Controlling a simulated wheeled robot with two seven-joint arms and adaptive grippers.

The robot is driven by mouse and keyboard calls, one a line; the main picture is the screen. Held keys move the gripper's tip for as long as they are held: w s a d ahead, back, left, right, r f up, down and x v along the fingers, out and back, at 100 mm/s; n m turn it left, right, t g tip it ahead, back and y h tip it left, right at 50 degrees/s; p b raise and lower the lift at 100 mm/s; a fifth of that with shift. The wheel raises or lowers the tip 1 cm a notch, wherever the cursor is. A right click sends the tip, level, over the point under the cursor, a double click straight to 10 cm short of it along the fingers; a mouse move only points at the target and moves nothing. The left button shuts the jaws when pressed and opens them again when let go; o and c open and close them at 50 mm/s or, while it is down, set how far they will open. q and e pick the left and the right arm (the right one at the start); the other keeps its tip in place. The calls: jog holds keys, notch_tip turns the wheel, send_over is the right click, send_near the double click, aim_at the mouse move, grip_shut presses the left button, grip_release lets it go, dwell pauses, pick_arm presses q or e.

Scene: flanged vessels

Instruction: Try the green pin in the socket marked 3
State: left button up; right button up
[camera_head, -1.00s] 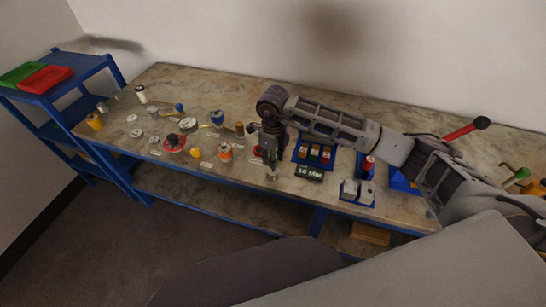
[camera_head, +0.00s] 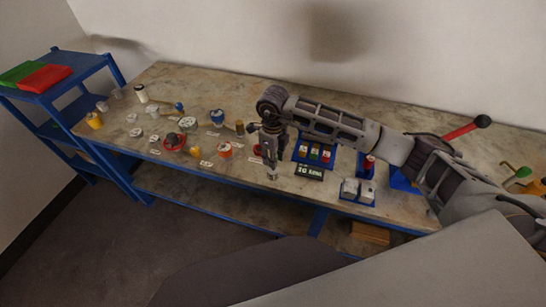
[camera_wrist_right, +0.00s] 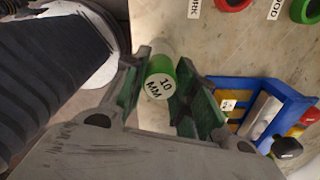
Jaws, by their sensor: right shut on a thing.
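My right gripper (camera_head: 271,165) is over the bench, left of the small black sign (camera_head: 309,172). In the right wrist view, its fingers (camera_wrist_right: 166,92) are shut on a green pin (camera_wrist_right: 160,88) whose pale end face reads "10 MM". In the head view the pin is only a small pale tip below the fingers. I cannot tell whether it touches the bench or a socket. No socket marked 3 can be made out. My left gripper is not in view.
A blue rack (camera_head: 301,164) with coloured blocks stands behind the sign. A blue stand with white blocks (camera_head: 357,191) is to its right. Several knobs and parts cover the bench's left half.

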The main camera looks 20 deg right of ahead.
jog(key=shift+r+p, duration=0.3)
jog(key=shift+r, duration=0.5)
jog(key=shift+f+b, duration=0.4)
jog(key=shift+b, duration=0.25)
dwell(2.0)
jog(key=shift+f+b, duration=0.35)
jog(key=shift+f, duration=0.05)
dwell(0.6)
jog(key=shift+r+p, duration=0.35)
jog(key=shift+r, duration=0.5)
dwell(1.2)
jog(key=shift+r+p, duration=1.2)
jog(key=shift+r, duration=1.75)
